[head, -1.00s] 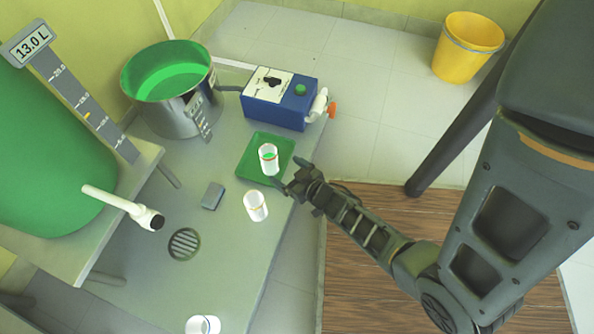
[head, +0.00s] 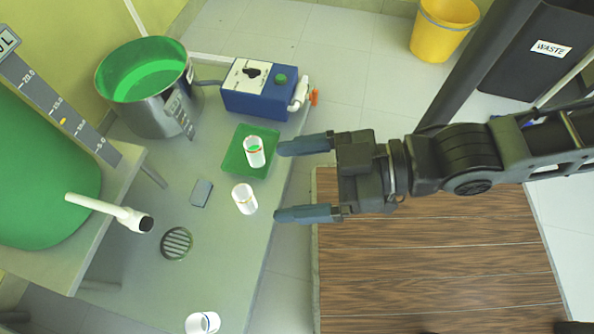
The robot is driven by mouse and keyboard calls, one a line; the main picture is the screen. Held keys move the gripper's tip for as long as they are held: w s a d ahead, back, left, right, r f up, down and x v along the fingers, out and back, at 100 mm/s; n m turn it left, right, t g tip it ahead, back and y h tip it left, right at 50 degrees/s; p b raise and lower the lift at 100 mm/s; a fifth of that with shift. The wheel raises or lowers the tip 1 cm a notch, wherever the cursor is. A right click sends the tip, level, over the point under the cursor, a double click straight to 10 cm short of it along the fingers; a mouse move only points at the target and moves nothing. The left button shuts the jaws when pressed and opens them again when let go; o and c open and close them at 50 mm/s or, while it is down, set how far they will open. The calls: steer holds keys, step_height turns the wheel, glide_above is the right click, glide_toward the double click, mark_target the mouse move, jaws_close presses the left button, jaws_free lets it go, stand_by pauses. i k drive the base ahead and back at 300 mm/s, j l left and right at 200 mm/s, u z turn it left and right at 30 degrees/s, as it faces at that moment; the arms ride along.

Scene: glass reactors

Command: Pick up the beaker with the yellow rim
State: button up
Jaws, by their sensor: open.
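A white beaker with what looks like a yellow rim (head: 245,199) stands on the grey table, just in front of the green tray. My gripper (head: 279,181) is open and empty, its two blue-grey fingers spread and pointing left. In the picture, the gripper is to the right of this beaker and apart from it. A second beaker with a reddish-orange rim (head: 254,152) stands on the green tray and holds green liquid. A third beaker with a bluish rim (head: 203,323) is at the bottom edge of the view, partly cut off.
The green tray (head: 238,165) lies near the table's right edge. Behind it are a blue control box (head: 262,100) and a steel pot of green liquid (head: 158,117). A white spout (head: 100,207) juts from the left above the drain (head: 176,243). A small grey block (head: 201,193) lies nearby.

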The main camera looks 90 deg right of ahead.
mark_target(243, 194)
steer(key=k+l, duration=0.7)
steer(key=l, duration=0.15)
steer(key=i+l+u, duration=0.2)
steer(key=i+u, duration=0.2)
steer(key=u, duration=0.3)
